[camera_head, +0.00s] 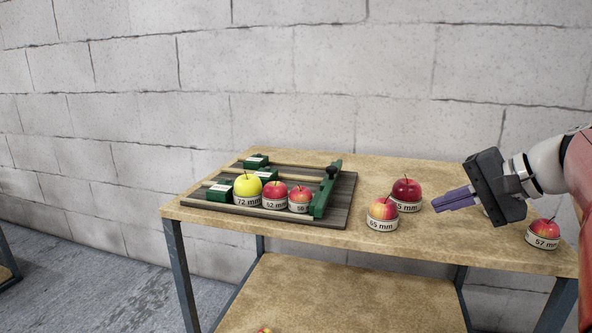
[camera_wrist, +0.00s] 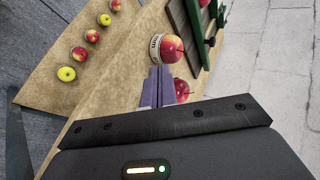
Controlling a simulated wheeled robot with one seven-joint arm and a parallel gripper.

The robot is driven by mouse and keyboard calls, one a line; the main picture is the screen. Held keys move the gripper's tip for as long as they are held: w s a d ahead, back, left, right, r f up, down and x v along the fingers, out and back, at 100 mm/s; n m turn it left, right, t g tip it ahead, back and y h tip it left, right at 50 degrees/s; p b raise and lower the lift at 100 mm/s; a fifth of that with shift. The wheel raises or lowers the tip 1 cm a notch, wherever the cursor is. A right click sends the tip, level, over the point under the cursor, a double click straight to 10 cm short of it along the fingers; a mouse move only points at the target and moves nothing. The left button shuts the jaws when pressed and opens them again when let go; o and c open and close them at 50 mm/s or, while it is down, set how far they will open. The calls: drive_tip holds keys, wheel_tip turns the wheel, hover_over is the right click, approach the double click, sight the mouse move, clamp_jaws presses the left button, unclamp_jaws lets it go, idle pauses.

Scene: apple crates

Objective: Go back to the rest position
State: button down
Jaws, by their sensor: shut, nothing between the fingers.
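My gripper (camera_head: 455,200) is at the right of the head view, above the table's right part. Its purple fingers are together and empty, pointing left. They also show in the wrist view (camera_wrist: 157,88), close to an apple in a labelled ring. In the head view, the red-yellow apple (camera_head: 383,207) in a 65 mm ring and a dark red apple (camera_head: 407,189) in a ring with a partly hidden label stand left of the fingers. Another apple (camera_head: 543,228) in a 57 mm ring stands right of and below my gripper.
The wooden table (camera_head: 312,238) carries a dark board (camera_head: 235,217) with green blocks and rails. A yellow apple (camera_head: 248,185) and two red apples stand on it in rings. Several apples (camera_wrist: 91,36) lie on a lower shelf. A block wall stands behind.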

drive_tip(key=s+a+f+n+h, duration=0.4)
drive_tip(key=s+a+f, duration=0.1)
drive_tip(key=s+f, duration=0.4)
drive_tip(key=s+a+f+n+g+h, duration=0.1)
drive_tip(key=s+a+f+n+h, duration=0.2)
drive_tip(key=s+f, duration=0.6)
drive_tip(key=a+f+n, duration=0.1)
drive_tip(key=a, duration=0.1)
drive_tip(key=shift+s+a+f+g+h, duration=0.3)
drive_tip(key=shift+s+a+f+h, duration=0.05)
drive_tip(key=shift+a+f+h, duration=0.05)
